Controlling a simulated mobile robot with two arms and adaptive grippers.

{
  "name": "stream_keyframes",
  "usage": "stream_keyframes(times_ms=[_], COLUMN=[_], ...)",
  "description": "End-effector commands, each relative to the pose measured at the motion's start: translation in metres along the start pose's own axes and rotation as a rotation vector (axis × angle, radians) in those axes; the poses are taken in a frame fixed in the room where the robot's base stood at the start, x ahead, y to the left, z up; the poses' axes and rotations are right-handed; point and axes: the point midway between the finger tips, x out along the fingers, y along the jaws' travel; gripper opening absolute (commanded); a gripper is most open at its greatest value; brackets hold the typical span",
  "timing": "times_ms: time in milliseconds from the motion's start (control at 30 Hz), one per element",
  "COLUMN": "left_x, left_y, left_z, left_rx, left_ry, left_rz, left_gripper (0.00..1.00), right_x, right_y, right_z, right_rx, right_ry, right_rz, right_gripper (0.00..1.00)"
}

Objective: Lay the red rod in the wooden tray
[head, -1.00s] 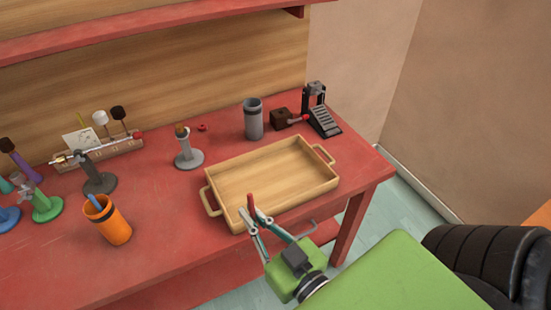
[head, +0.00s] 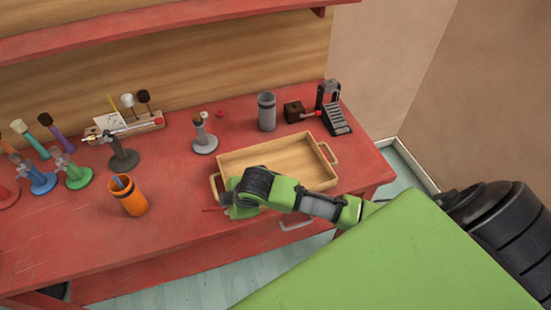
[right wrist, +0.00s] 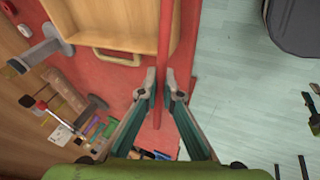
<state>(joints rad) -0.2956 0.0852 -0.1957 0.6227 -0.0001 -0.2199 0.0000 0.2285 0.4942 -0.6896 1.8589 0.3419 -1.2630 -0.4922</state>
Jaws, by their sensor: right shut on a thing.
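The wooden tray (head: 325,149), shallow with a handle at each end, sits on the red table. In the right wrist view its wall (right wrist: 115,46) and one handle (right wrist: 117,57) show. In the head view my right wrist covers the tray's front left part, and only a short end of the rod (head: 211,210) shows at the left. My left gripper is not in view.
An orange cup (head: 130,197) stands left of the tray. A grey stand (head: 204,140) and a grey cylinder (head: 266,112) stand behind it, with a black pedal device (head: 334,112) at back right. Several coloured stands are at far left. The table's front edge is close.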

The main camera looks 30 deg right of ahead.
Motion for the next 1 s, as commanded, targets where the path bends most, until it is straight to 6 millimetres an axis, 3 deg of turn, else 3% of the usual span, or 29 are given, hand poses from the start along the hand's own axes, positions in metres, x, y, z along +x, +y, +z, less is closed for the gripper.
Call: stream_keyframes(times_ms=[33, 200, 400, 667, 1000], left_x=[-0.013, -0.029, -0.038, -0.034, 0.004], left_y=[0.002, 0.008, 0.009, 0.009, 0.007], left_z=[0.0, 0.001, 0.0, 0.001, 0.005], left_rx=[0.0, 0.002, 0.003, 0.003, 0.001], left_ry=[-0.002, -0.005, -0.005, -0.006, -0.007], left_rz=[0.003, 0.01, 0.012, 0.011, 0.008], left_gripper=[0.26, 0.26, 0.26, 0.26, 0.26], right_x=[-0.006, -0.015, -0.029, -0.026, 0.01], right_y=[0.02, 0.063, 0.096, 0.101, 0.086], right_z=[0.021, 0.088, 0.137, 0.152, 0.163], right_rx=[-0.039, -0.121, -0.153, -0.158, -0.158], right_ry=[-0.052, -0.165, -0.23, -0.243, -0.243], right_rz=[0.001, -0.006, -0.006, -0.007, -0.006], right_gripper=[0.0, 0.0, 0.0, 0.0, 0.0])
